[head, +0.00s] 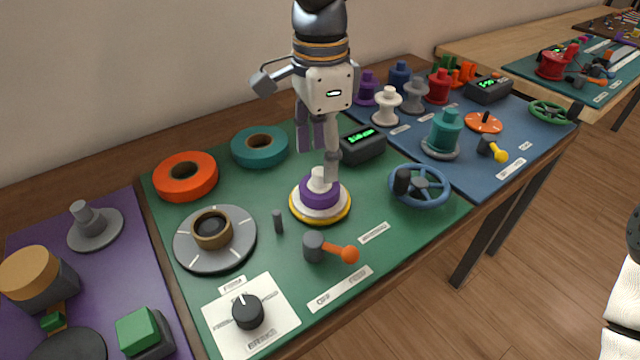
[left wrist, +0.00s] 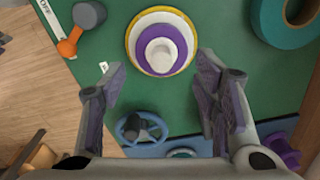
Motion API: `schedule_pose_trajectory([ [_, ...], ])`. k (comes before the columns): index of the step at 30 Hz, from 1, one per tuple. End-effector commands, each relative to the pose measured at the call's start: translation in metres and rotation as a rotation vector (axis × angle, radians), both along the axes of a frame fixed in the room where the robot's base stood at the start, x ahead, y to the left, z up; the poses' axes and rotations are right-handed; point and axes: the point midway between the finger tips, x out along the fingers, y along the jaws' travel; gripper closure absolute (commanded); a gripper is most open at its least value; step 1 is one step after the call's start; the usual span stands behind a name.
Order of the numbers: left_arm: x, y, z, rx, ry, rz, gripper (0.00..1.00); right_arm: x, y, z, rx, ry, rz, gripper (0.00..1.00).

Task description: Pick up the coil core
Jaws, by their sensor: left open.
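The thing that looks like the coil core is a white knob with a purple ring (head: 320,197) on a white, yellow-rimmed round base. It stands upright on the green mat (head: 270,250) and also shows in the left wrist view (left wrist: 177,50). My left gripper (head: 318,162) points down just over it, open and empty. In the head view one finger overlaps the knob; I cannot tell whether it touches. In the left wrist view the core lies beyond the fingertips (left wrist: 160,66), between their lines. My right gripper does not show.
On the green mat stand a blue handwheel (head: 420,188), a dark display box (head: 362,148), an orange-tipped lever (head: 330,249), a grey dial disc (head: 214,252), and orange (head: 185,176) and teal (head: 259,147) rings. Several spools stand on the blue mat (head: 480,160).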

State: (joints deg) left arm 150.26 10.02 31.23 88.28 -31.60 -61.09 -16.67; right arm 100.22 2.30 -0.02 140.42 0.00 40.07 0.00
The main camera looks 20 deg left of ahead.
Motion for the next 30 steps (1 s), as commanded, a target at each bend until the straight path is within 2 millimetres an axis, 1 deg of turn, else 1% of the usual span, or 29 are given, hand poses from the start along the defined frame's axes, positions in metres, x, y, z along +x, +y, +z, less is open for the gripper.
schedule_pose_trajectory([
  [4,-0.001,0.000,-0.019,0.000,0.002,0.001,0.44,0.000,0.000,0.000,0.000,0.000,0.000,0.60],
  [9,-0.001,-0.001,-0.052,-0.001,0.002,0.001,0.44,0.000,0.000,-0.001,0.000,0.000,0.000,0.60],
  [10,-0.001,0.000,-0.056,-0.001,0.001,0.001,0.44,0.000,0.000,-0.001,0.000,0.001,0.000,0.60],
  [13,-0.001,-0.001,-0.063,-0.002,-0.002,0.001,0.44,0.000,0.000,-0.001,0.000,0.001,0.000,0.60],
  [18,-0.001,-0.001,-0.063,-0.002,-0.004,0.001,0.44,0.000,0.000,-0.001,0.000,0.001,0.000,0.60],
  [19,-0.001,-0.001,-0.063,-0.002,-0.004,0.001,0.49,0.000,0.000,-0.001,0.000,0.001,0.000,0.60],
  [20,-0.001,-0.001,-0.063,-0.002,-0.004,0.001,0.55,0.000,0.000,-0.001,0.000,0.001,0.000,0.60],
  [21,-0.001,-0.001,-0.063,-0.002,-0.004,0.001,0.64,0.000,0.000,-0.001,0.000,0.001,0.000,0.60],
  [23,-0.001,-0.001,-0.063,-0.001,-0.003,0.001,0.78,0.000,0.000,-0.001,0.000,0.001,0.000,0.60],
  [24,-0.001,-0.001,-0.063,-0.001,-0.003,0.001,0.87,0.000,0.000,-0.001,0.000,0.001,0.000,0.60],
  [25,-0.001,-0.001,-0.063,-0.001,-0.003,0.001,0.93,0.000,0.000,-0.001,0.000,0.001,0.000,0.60],
  [30,-0.001,-0.001,-0.063,-0.002,-0.004,0.001,0.93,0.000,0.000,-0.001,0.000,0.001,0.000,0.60],
])
